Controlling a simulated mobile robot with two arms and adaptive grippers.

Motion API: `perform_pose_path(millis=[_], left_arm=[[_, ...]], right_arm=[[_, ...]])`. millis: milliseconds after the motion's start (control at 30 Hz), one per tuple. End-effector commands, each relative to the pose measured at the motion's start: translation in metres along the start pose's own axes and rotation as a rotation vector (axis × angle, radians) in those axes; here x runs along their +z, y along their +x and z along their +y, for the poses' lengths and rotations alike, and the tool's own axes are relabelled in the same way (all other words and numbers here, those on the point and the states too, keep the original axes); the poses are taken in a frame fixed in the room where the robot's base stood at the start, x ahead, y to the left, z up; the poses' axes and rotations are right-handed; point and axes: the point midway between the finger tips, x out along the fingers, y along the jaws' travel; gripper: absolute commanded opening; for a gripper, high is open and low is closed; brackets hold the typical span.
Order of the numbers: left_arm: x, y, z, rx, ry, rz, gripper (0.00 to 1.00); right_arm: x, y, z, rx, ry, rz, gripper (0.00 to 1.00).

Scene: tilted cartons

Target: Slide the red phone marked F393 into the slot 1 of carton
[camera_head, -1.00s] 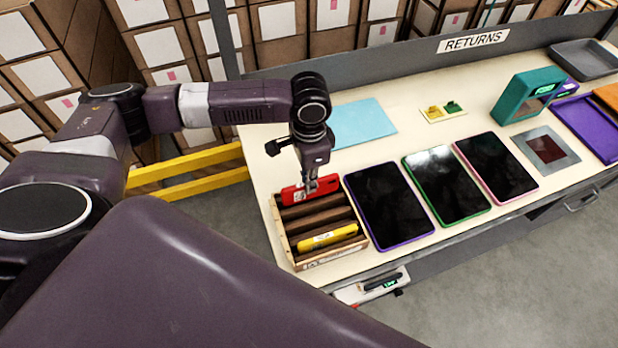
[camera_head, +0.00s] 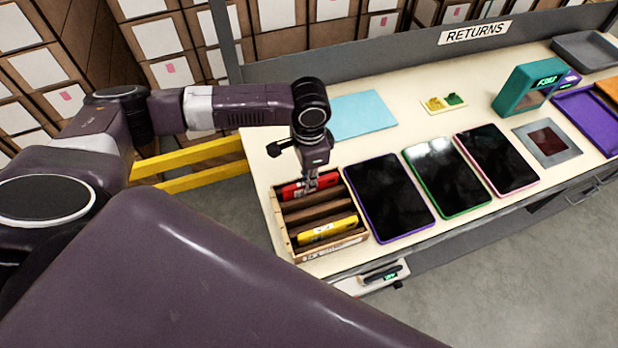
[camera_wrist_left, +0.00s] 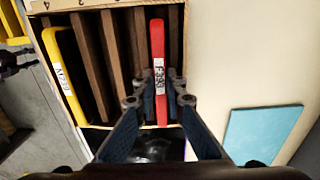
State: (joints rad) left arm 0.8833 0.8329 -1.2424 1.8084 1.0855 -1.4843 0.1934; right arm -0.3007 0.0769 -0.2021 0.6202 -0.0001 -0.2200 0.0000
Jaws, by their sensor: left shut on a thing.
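The red phone (camera_head: 311,187) sits low in the far-end slot of the wooden carton (camera_head: 332,246), its upper edge showing. In the left wrist view the red phone (camera_wrist_left: 158,62) stands on edge between the carton's dividers, its label reading F393. My left gripper (camera_head: 311,186) is shut on the phone from above; its fingers (camera_wrist_left: 159,98) are on both sides of it. A yellow phone (camera_head: 328,230) stands in a slot nearer the carton's front; its label (camera_wrist_left: 62,77) shows in the left wrist view. Slot numbers on the carton rim are only partly readable. My right gripper is out of view.
Several dark-screened tablets (camera_head: 388,198) lie right of the carton. Bare table shows between carton and sheet.

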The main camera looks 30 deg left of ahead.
Motion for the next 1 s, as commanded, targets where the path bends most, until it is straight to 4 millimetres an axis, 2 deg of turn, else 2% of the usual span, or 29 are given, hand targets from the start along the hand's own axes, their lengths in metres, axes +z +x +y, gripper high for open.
perform_pose_path(millis=[1000], left_arm=[[-0.0004,0.0049,-0.0002,-0.001,0.000,0.001,0.00]], right_arm=[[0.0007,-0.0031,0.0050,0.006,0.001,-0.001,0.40]])
